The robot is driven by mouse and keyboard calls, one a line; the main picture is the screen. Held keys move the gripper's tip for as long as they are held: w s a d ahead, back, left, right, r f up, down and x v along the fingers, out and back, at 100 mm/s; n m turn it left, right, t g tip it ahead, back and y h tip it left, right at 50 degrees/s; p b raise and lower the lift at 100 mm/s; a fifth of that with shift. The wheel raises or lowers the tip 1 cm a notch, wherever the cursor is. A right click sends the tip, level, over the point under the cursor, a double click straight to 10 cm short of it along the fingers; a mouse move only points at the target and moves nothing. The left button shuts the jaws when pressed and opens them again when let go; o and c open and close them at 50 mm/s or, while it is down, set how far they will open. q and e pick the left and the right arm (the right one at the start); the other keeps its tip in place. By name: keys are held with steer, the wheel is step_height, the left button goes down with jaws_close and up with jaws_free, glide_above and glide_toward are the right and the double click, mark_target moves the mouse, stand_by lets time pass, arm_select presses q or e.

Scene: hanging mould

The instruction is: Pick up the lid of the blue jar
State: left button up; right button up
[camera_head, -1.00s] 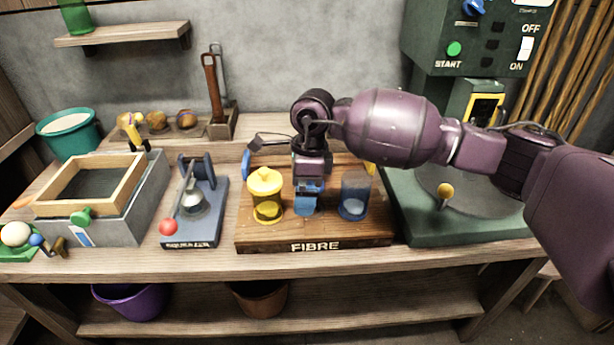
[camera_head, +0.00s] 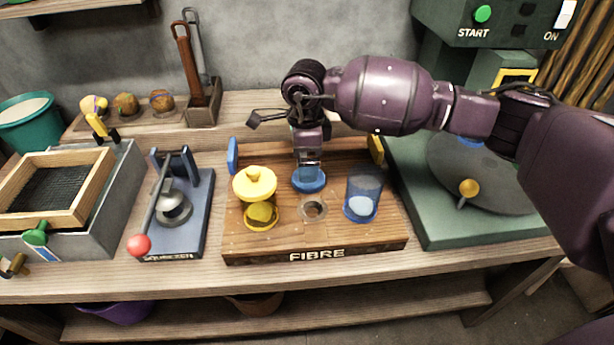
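The blue lid (camera_head: 309,182) is a round disc just under my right gripper (camera_head: 308,167), which is shut on it. The lid appears raised above the wooden FIBRE board (camera_head: 285,244), behind a round hole (camera_head: 313,209) in the board. The blue jar (camera_head: 364,190) stands at the board's right side, see-through and without a lid, with something pale inside. The yellow jar (camera_head: 260,214) stands at the left with its yellow lid (camera_head: 255,184) on top. The fingertips are partly hidden by the gripper body. My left gripper is out of view.
A squeezer with a red-knobbed lever (camera_head: 140,245) and a wood-framed mould (camera_head: 50,187) stand to the left. A green machine (camera_head: 470,232) stands on the right. A tool holder (camera_head: 204,105) is behind. The bench front strip is clear.

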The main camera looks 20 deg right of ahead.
steer(key=shift+f, duration=0.45)
step_height(320, 180, down, 4)
steer(key=shift+d+f+b, duration=0.15)
steer(key=shift+f+b, duration=0.1)
steer(key=shift+b, duration=0.55)
steer(key=shift+r, duration=0.1)
steer(key=c, duration=0.8)
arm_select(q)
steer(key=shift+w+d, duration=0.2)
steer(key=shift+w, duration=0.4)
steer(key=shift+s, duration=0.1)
